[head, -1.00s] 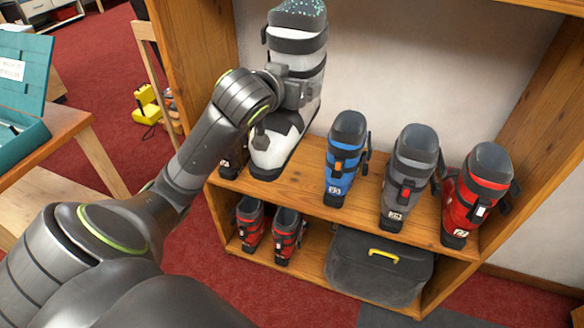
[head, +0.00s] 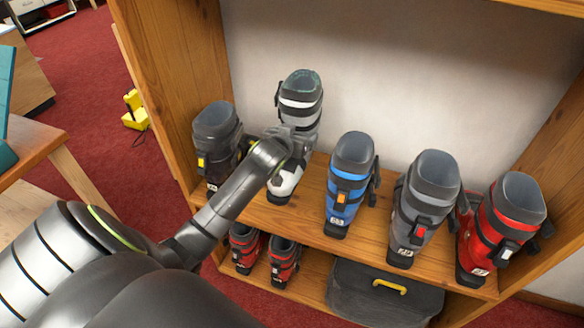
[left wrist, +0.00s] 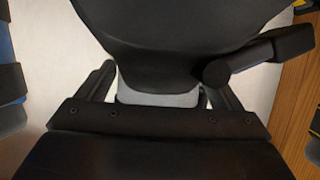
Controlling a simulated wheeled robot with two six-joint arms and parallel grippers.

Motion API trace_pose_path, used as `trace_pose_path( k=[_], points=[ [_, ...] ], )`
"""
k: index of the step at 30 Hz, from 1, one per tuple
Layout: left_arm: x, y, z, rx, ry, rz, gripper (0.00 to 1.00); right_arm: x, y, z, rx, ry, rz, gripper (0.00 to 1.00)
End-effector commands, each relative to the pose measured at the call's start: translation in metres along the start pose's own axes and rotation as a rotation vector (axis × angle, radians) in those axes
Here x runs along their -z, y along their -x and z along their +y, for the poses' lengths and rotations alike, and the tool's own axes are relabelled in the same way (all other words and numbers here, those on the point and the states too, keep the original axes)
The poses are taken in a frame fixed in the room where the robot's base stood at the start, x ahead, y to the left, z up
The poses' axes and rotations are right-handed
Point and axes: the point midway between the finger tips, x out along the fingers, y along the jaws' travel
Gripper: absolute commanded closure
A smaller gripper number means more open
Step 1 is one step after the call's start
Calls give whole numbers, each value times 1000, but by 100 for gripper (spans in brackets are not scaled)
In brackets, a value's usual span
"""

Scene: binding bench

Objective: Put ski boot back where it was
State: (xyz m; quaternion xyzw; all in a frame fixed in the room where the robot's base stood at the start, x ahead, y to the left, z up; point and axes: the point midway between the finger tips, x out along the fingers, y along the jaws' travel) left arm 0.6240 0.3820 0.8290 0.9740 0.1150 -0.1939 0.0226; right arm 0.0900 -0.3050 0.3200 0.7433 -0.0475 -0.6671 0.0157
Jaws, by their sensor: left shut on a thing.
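The white, grey and black ski boot (head: 300,105) is at the upper shelf (head: 266,213), between a dark grey boot (head: 217,135) on its left and a blue boot (head: 351,180) on its right. It looks upright. My left gripper (head: 292,140) is shut on it about mid-height, and hides part of it. I cannot tell whether its sole touches the shelf board. In the left wrist view the held boot's dark shell (left wrist: 180,40) fills the space at the jaws. My right gripper is not in view.
A grey boot (head: 424,205) and a red boot (head: 500,230) stand further right on the shelf. Below are a small red pair (head: 284,262) and a grey case (head: 370,300) with a yellow handle. A wooden side panel (head: 165,80) stands at the left.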

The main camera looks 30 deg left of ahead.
Motion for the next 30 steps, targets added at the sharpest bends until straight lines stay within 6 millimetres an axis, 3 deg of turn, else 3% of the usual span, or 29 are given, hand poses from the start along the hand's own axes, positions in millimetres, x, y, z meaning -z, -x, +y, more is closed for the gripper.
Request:
trace_pose_path(
  k=[5, 18, 30],
  points=[
    [-26, -11, 1, -2, 0, 6, 70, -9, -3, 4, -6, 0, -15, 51],
    [-66, -28, 1, -3, 1, 6, 70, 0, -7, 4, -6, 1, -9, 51],
    [-72, -31, 1, -3, 0, 9, 70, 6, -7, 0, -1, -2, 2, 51]
  ],
)
